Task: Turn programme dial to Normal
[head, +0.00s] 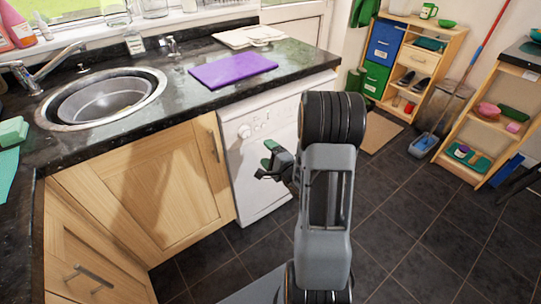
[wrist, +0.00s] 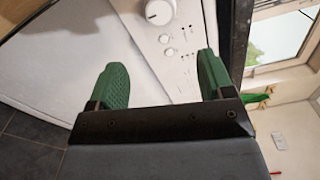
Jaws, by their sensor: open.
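The programme dial is a round white knob on the front of a white appliance (head: 262,180) under the counter. In the head view the dial (head: 244,131) is at the upper left of that front. In the wrist view the dial (wrist: 160,12) is at the top, with small round buttons below it. My gripper (head: 266,160) is in front of the appliance, to the lower right of the dial. In the wrist view my gripper (wrist: 162,80) has its green fingers wide apart, with nothing between them. The dial lies beyond the fingertips, not touched. Its marking cannot be read.
Wooden cupboard doors (head: 140,190) stand left of the appliance. The dark counter (head: 190,100) overhangs it, with a purple board (head: 232,70) and a sink (head: 100,97). Dark tiled floor (head: 410,220) is open to the right, before shelving (head: 405,70).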

